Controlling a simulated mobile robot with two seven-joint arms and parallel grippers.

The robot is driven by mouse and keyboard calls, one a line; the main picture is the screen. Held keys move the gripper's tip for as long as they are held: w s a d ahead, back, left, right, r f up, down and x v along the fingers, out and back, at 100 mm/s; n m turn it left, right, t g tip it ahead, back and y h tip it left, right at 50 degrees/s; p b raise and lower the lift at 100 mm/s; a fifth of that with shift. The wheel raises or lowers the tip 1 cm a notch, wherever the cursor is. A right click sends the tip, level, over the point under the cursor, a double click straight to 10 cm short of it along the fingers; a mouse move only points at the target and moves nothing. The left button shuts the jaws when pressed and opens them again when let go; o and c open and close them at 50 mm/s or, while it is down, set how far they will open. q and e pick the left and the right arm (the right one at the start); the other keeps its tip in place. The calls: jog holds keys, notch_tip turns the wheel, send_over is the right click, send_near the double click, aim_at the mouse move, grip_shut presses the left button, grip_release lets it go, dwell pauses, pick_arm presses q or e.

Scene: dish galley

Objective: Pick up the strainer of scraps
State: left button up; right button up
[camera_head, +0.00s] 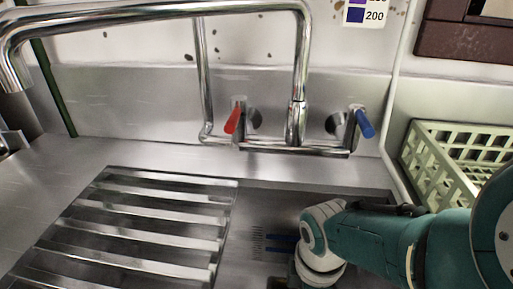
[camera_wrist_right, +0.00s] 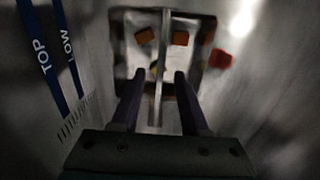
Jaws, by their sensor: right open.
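The strainer (camera_wrist_right: 190,60) is a pale square basket with a dark rim at the top middle of the right wrist view. A thin upright bar (camera_wrist_right: 158,52) crosses its middle. Orange scraps (camera_wrist_right: 145,36) and a yellowish one lie in it. My right gripper (camera_wrist_right: 159,80) is open, one finger on each side of the bar, apart from it. Contact with the strainer cannot be told. In the head view my right arm reaches down into the sink (camera_head: 290,198), and its gripper and the strainer are hidden. My left gripper is not in view.
A red scrap (camera_wrist_right: 221,59) lies just outside the strainer. Blue TOP and LOW marks (camera_wrist_right: 45,58) are on the wall. A slatted metal rack (camera_head: 150,213) covers the left side. A tap (camera_head: 297,90) stands behind, with a pale green crate (camera_head: 447,175) at right.

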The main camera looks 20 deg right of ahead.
jog(key=shift+f, duration=0.25)
grip_shut()
dwell(0.4)
